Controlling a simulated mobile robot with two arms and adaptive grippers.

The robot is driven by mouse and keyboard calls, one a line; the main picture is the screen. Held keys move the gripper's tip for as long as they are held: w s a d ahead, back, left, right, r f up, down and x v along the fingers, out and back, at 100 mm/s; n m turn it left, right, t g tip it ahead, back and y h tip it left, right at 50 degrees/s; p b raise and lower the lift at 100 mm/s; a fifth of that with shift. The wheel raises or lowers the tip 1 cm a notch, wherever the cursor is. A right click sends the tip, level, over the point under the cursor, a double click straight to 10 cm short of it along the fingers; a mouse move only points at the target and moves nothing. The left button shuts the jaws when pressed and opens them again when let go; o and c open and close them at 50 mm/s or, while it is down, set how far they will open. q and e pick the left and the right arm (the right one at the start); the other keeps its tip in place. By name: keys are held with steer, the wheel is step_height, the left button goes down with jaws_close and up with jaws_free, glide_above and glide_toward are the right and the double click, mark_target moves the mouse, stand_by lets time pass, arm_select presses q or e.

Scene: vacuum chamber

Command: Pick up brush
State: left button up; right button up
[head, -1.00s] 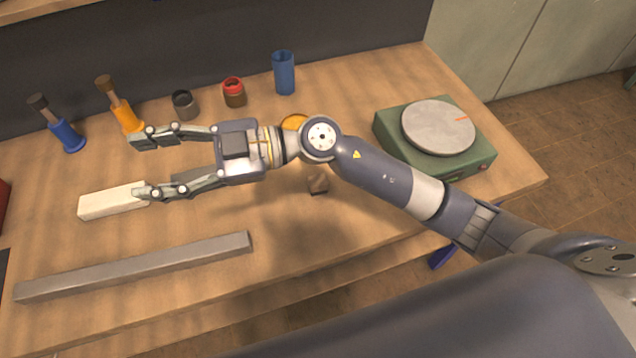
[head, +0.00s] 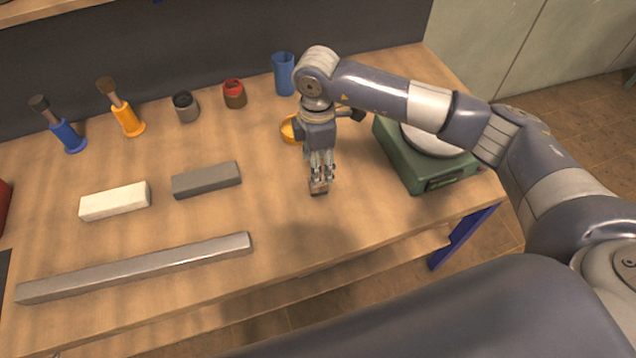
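Two upright brushes stand at the back left of the wooden table. One is a blue brush (head: 66,134) with dark bristles on top. The other is an orange brush (head: 126,116) with brown bristles. My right gripper (head: 319,182) points down at mid-table, well to the right of both brushes. My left gripper is not in view.
White (head: 115,201) and grey (head: 206,179) blocks and a long grey bar (head: 135,268) lie on the left. Small dark (head: 186,107) and red-brown (head: 235,94) jars, a blue cup (head: 284,74) and an orange bowl (head: 288,131) stand behind. A green scale (head: 420,180) is on the right.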

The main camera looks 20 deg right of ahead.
step_height(320, 180, down, 3)
steer(key=shift+r, duration=0.15)
steer(key=shift+f+p, duration=0.35)
steer(key=shift+p, duration=0.1)
step_height(320, 180, down, 4)
steer(key=shift+r+p, duration=0.2)
steer(key=shift+p, duration=0.4)
steer(key=shift+w+f, duration=0.1)
steer(key=shift+f, duration=0.35)
steer(key=c, duration=1.1)
